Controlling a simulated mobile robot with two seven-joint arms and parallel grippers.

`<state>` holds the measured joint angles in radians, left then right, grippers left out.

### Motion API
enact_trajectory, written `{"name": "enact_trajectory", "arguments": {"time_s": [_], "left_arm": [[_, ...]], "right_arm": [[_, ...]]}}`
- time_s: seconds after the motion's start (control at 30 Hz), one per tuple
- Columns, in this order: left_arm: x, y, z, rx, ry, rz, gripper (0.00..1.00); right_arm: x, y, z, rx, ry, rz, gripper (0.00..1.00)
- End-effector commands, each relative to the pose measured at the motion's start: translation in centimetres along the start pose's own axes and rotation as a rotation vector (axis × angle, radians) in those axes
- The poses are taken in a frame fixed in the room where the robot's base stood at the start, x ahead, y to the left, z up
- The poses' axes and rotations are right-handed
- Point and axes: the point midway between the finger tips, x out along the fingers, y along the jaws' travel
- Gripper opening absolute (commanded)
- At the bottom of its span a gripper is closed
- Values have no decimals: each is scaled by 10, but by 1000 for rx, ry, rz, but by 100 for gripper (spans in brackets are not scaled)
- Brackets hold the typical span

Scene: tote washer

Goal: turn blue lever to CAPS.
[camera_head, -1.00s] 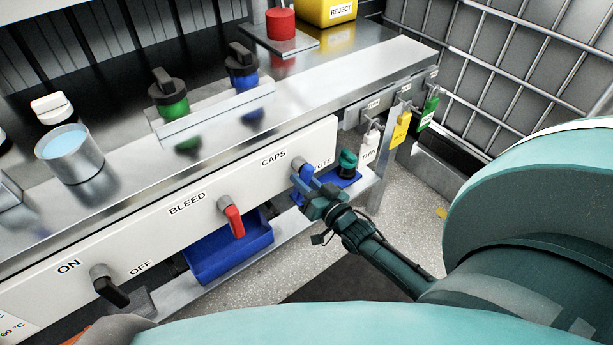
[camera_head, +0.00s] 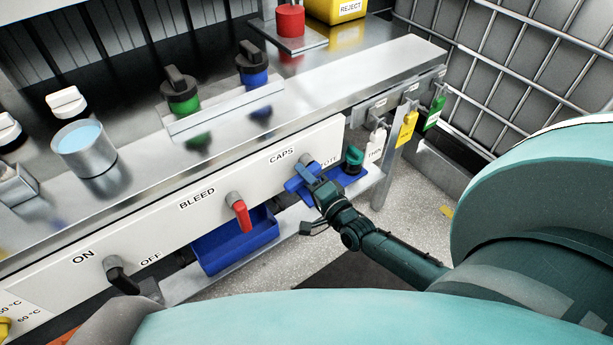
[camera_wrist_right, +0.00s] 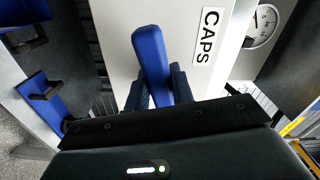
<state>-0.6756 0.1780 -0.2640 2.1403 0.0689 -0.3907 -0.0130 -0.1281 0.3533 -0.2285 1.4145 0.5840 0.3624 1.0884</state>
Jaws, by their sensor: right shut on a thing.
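The blue lever (camera_head: 312,169) is on the white front panel (camera_head: 160,222), between the label CAPS (camera_head: 281,155) and a partly hidden label ending in "OTE". It points down and slightly right from its hub, towards my gripper. In the right wrist view the lever (camera_wrist_right: 151,55) runs down between the fingers, with the CAPS label (camera_wrist_right: 207,36) to its right. My right gripper (camera_head: 322,188) is shut on the lever's free end; it also shows in the wrist view (camera_wrist_right: 160,92). My left gripper is out of view.
A red lever (camera_head: 240,213) marked BLEED and a black lever (camera_head: 122,278) between ON and OFF sit further left. A blue bin (camera_head: 235,246) is under the panel. Hanging tags (camera_head: 405,130) and a wire cage (camera_head: 520,70) are at the right.

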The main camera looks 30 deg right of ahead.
Motion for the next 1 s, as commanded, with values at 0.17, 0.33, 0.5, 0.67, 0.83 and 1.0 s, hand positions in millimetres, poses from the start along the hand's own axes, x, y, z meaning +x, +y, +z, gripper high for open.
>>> {"name": "enact_trajectory", "arguments": {"time_s": [0.17, 0.33, 0.5, 0.67, 0.83, 1.0], "left_arm": [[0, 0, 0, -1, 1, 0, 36], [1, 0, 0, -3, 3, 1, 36], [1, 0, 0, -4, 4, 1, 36], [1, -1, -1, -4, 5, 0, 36], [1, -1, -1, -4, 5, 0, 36], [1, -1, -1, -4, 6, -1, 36]], "right_arm": [[0, -3, 0, 120, -1, 0, 0], [0, -5, 0, 199, -1, 1, 0], [0, -6, -1, 244, 0, 1, 0], [0, -7, -1, 261, 0, 1, 0], [0, -7, -1, 267, 0, 1, 0], [0, -7, -1, 268, 1, 1, 0]]}}
